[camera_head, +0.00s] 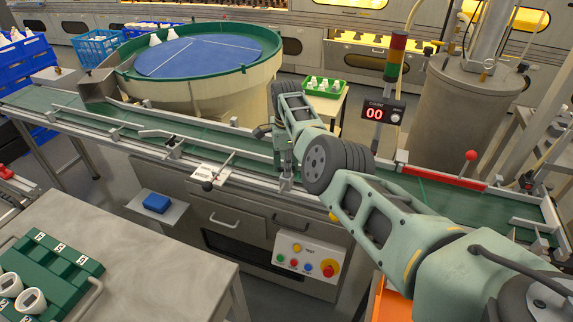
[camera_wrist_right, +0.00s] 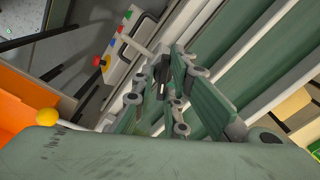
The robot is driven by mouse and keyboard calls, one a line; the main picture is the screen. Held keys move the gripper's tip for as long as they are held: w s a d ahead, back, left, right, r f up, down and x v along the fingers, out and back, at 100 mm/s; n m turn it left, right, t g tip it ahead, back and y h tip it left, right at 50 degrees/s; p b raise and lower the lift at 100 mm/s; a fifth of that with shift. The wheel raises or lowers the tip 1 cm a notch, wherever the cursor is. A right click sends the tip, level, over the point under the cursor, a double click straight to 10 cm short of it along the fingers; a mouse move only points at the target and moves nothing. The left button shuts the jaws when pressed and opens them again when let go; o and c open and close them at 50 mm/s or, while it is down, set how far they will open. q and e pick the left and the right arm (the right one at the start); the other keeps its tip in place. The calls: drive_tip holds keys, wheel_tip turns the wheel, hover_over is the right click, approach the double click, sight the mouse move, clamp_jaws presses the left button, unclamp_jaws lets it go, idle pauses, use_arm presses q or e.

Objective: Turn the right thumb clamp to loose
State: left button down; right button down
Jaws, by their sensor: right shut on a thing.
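My right gripper (camera_head: 287,172) points down at the near guide rail of the green conveyor, left of the red bar. In the right wrist view its fingers (camera_wrist_right: 160,92) are closed around a small dark and grey part (camera_wrist_right: 165,76) at the rail, which I take to be the right thumb clamp. The fingers hide most of it, so I cannot tell how its thumb piece is turned. Another clamp with a dark knob (camera_head: 208,186) stands further left on the rail, beside a white label. My left gripper is not in view.
The green conveyor belt (camera_head: 420,187) runs behind the rail. A button panel (camera_head: 307,260) is on the cabinet below, and a lever with a red ball (camera_head: 471,156) stands at the right. A counter (camera_head: 383,111) reads 00. A grey table (camera_head: 150,275) stands at the front left.

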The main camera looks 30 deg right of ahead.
drive_tip(key=n, duration=0.5)
drive_tip(key=shift+n+p, duration=0.3)
drive_tip(key=n, duration=0.6)
drive_tip(key=shift+w+d, duration=0.1)
drive_tip(key=shift+n, duration=0.3)
drive_tip(key=c, duration=1.7)
unclamp_jaws()
drive_tip(key=shift+c, duration=0.2)
wheel_tip(320, 180, up, 12)
